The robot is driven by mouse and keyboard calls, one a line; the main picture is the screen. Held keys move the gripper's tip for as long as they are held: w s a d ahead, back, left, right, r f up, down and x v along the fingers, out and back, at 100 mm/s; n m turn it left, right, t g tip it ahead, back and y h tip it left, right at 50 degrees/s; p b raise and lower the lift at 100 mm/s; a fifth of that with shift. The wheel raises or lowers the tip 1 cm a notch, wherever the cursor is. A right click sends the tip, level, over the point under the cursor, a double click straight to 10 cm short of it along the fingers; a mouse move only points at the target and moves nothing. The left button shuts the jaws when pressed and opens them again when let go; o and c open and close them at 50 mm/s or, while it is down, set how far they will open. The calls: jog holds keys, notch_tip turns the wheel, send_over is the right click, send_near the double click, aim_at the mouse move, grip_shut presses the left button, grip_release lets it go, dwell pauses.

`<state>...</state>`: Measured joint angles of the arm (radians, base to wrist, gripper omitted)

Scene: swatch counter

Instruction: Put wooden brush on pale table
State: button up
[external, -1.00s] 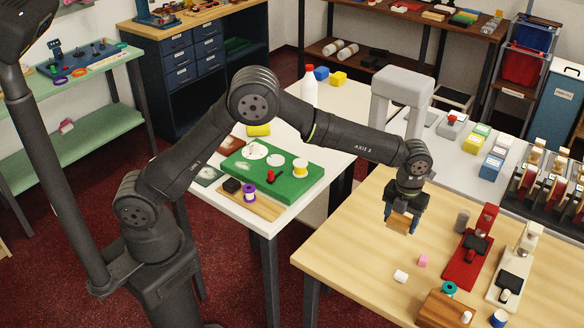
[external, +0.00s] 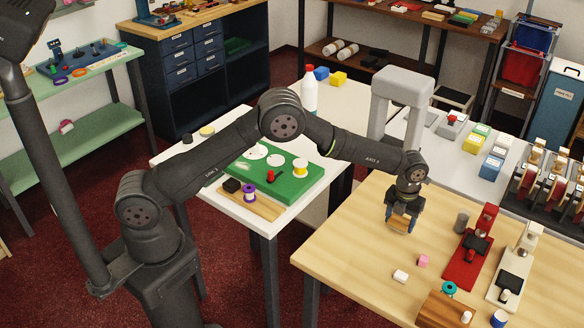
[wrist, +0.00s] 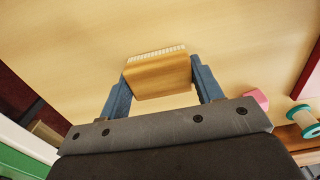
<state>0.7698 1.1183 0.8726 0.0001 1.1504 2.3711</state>
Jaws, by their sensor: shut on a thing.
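The wooden brush (wrist: 158,76), a light brown block with a row of pale bristles along its far edge, is held between the two blue fingers of my gripper (wrist: 160,88). In the external view the brush (external: 400,226) shows at the fingertips of my gripper (external: 402,222), pointing down over the pale wood table (external: 350,240). The brush is close to the tabletop; I cannot tell whether it touches.
A pink cube (external: 423,261), a white block (external: 400,276) and a grey cylinder (external: 461,222) stand nearby. Red (external: 472,246) and cream (external: 510,275) devices are to the right. The table's left part is clear. A white table (external: 240,212) with a green board (external: 300,190) is to the left.

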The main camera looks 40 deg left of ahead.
aim_at(400, 220)
jog(key=shift+f, duration=0.1)
jog(key=o, duration=1)
jog(key=shift+c, duration=0.2)
notch_tip(400, 220, up, 12)
notch_tip(400, 220, down, 12)
jog(key=shift+f, duration=0.2)
jog(key=shift+r, duration=2)
jog(key=shift+f, duration=0.1)
